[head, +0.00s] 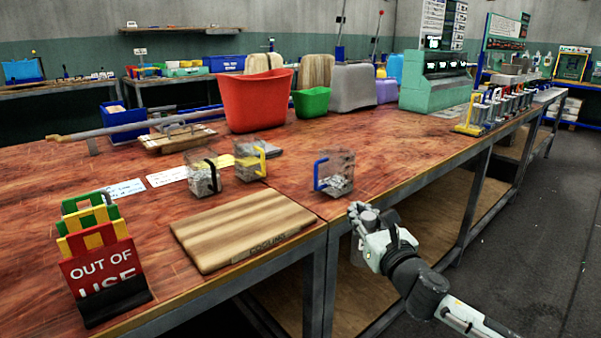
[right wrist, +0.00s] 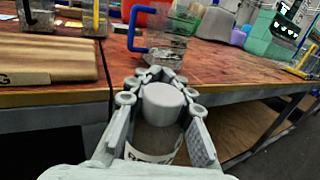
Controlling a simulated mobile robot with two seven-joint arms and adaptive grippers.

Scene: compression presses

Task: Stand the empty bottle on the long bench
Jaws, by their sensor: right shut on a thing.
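My right gripper (head: 366,218) is shut on a bottle, with its fingers around it just below the cap. In the right wrist view, the bottle's grey cap (right wrist: 163,103) sits between the fingertips (right wrist: 158,85). Its clear body with a white label (right wrist: 150,152) shows below, partly hidden by the fingers. The bottle looks roughly upright. It is in front of the bench's front edge, apart from the top. The long bench (head: 400,160) has a worn red-brown wooden top on a grey metal frame. My left gripper is not in view.
A clear jug with a blue handle (head: 334,172) stands on the bench close behind my gripper. A wooden board (head: 245,222) and an "OUT OF USE" sign rack (head: 100,262) are to the left. Bare bench top lies right of the jug.

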